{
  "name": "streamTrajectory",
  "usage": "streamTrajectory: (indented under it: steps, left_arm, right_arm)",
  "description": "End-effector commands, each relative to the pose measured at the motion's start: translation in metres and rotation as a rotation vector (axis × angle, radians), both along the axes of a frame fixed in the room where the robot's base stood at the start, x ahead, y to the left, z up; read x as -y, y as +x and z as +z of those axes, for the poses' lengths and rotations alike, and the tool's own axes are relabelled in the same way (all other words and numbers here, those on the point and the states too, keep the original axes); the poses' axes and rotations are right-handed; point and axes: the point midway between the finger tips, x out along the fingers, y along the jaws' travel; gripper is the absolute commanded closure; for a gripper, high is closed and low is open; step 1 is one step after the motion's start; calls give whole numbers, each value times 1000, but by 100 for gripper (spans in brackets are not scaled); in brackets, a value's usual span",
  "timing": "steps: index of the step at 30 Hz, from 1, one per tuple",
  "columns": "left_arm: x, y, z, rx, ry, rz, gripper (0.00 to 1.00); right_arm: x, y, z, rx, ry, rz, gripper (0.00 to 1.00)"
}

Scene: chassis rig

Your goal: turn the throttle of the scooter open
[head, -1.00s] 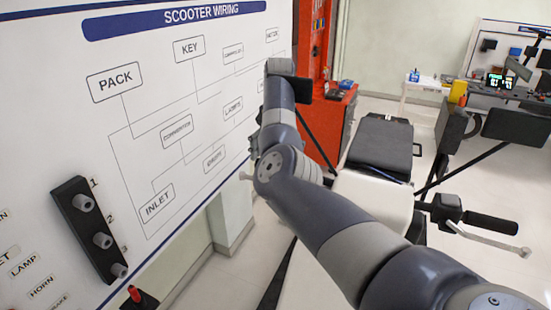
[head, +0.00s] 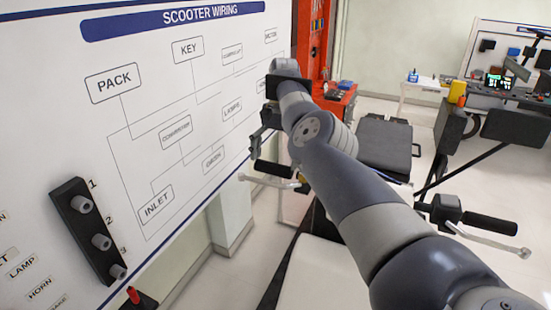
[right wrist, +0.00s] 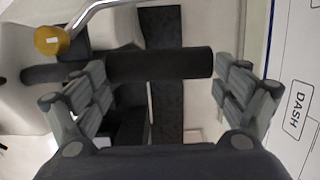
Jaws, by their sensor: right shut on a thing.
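The scooter's throttle grip (head: 272,168) is a black bar at the left end of the handlebar in the head view, with a pale brake lever below it. In the right wrist view the dark grip (right wrist: 160,63) runs across between the fingers. My right gripper (head: 262,143) is at this grip, partly hidden by my arm in the head view. In the wrist view the right gripper (right wrist: 168,88) is shut on the grip, with its fingers far apart on either side. The grip's right end meets the right finger. My left gripper is not in view.
The wiring board (head: 180,110) stands close to the left of my right arm. The other black grip (head: 490,223) and its lever are at the right. A dark seat (head: 385,145) lies behind.

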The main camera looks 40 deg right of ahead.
Motion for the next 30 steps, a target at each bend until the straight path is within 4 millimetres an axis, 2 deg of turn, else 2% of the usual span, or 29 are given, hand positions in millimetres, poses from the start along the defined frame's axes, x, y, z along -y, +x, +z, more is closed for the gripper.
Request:
streamTrajectory:
  steps: [5, 6, 7, 30]
  left_arm:
    - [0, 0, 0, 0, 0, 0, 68]
    - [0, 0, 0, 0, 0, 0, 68]
    - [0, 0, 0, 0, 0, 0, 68]
    - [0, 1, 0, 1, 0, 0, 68]
  right_arm:
    - [2, 2, 4, 13, -1, -10, 33]
    - [2, 2, 4, 13, -1, -10, 2]
    - [1, 2, 4, 13, 0, -10, 0]
    - [0, 5, 2, 31, -55, 2, 0]
